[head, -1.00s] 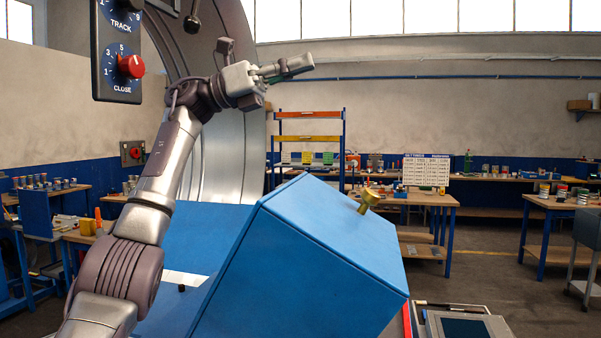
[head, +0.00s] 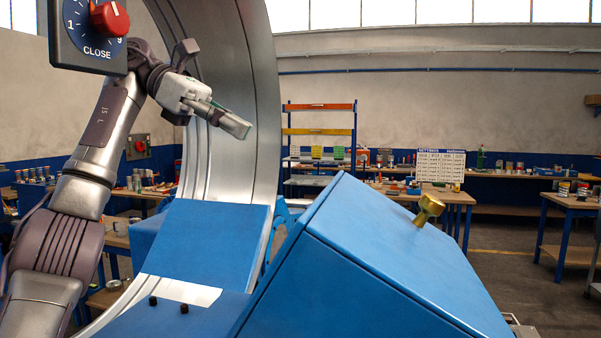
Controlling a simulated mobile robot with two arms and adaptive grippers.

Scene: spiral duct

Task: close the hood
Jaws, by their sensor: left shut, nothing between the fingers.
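The hood (head: 375,265) is a blue box-like cover in the lower right of the head view. It sits tilted, with a brass knob (head: 428,209) on its sloping top face. My left gripper (head: 236,124) is shut and empty. It is above and left of the hood, in front of the large metal ring, and apart from the knob. My right gripper does not show.
A large grey metal ring (head: 262,100) stands behind my left arm. A blue machine body (head: 210,238) lies left of the hood. A control panel with a red CLOSE knob (head: 110,19) hangs at upper left. Workbenches (head: 440,198) and shelves stand farther back.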

